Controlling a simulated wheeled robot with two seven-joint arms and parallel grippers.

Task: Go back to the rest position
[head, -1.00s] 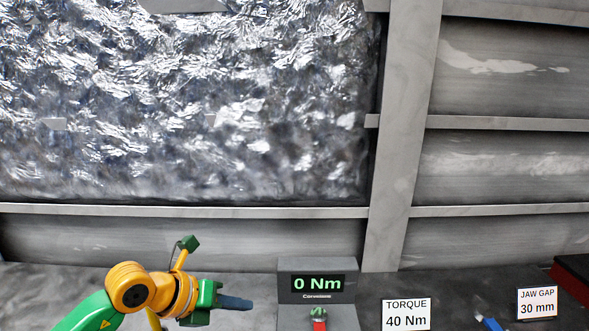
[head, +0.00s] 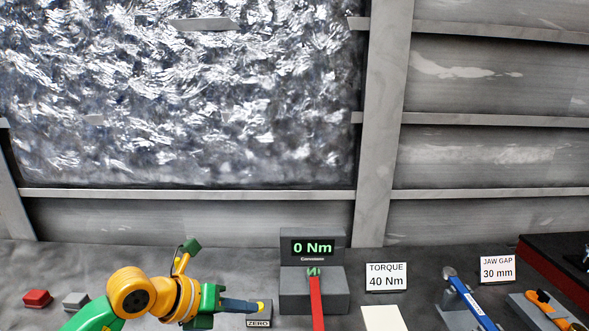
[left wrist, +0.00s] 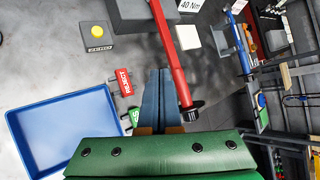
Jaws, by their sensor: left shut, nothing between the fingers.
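My left gripper (head: 252,306) is shut and empty, low in the head view, in front of the grey block with the yellow button and ZERO label. In the left wrist view its blue-grey fingers (left wrist: 158,78) lie together, pointing at the grey bench. The red-handled wrench (head: 317,305) stands with its head at the torque tester (head: 313,265), whose display reads 0 Nm. In the left wrist view the wrench's red handle (left wrist: 172,50) runs just right of the fingers; I cannot tell whether they touch. My right gripper is not in view.
A blue tray (left wrist: 38,135) and a red REJECT block (left wrist: 123,82) lie left of the fingers. Signs for TORQUE 40 Nm (head: 386,278) and JAW GAP 30 mm (head: 497,269) stand on the bench. A blue wrench (head: 468,299) lies at the right.

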